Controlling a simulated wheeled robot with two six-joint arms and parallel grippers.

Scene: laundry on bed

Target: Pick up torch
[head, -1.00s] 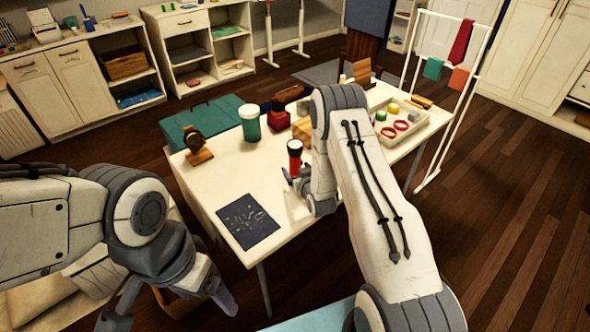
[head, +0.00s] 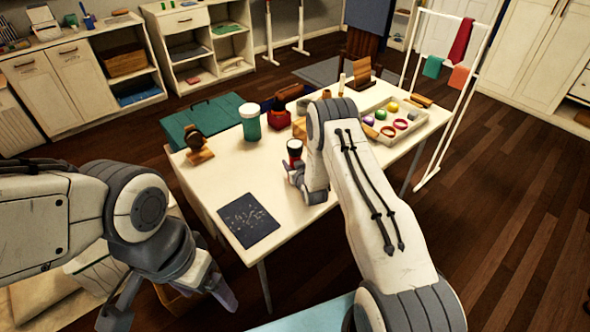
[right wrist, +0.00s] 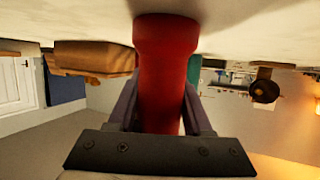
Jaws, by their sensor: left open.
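The torch (head: 294,150) stands upright on the white table, its black-rimmed head on top. Its red body (right wrist: 166,60) fills the middle of the right wrist view. My right gripper (head: 297,177) is low at the torch, with one finger on each side of the body in the right wrist view (right wrist: 160,108). The fingers look very close to the body, but I cannot tell whether they press on it. My right gripper hides the torch's lower part in the head view. My left gripper (head: 174,296) is open and empty, off the table's left side.
The white table (head: 225,180) holds a green-teal jar (head: 250,122), a watch on a wooden stand (head: 198,148), a dark mat (head: 248,221), a red object (head: 279,116) and a tray (head: 421,121) of small items. A drying rack (head: 446,100) stands at right.

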